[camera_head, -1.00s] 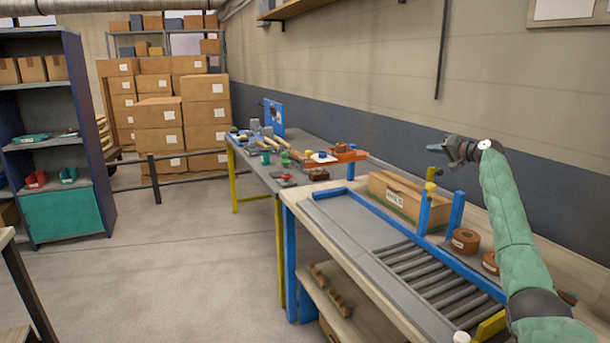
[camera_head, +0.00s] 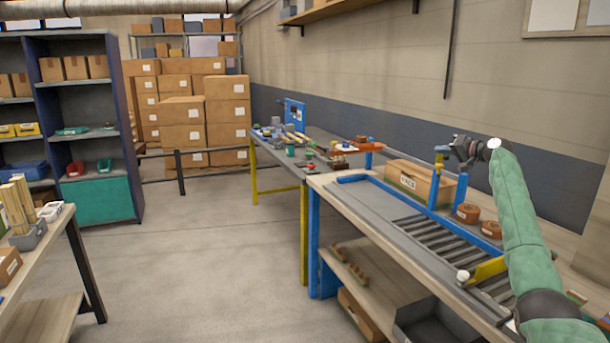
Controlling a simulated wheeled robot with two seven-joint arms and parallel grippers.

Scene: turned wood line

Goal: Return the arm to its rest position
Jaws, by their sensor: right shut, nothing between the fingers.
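My right arm (camera_head: 524,232), in a green sleeve, comes in from the lower right and reaches up over the roller workbench. My right gripper (camera_head: 446,151) is at its upper end, dark grey, and points left. It is shut and empty, in the air above or behind the blue posts; its fingertips are small and overlap a post with a yellow top in the picture. My left arm and gripper are out of view.
Below the arm is a bench with a roller track (camera_head: 435,239), a cardboard box (camera_head: 415,178) and brown rolls (camera_head: 467,212). A cluttered table (camera_head: 262,155) stands beyond. A wooden table (camera_head: 62,237) is at left, shelves (camera_head: 92,122) behind it. Open floor (camera_head: 205,255) lies between.

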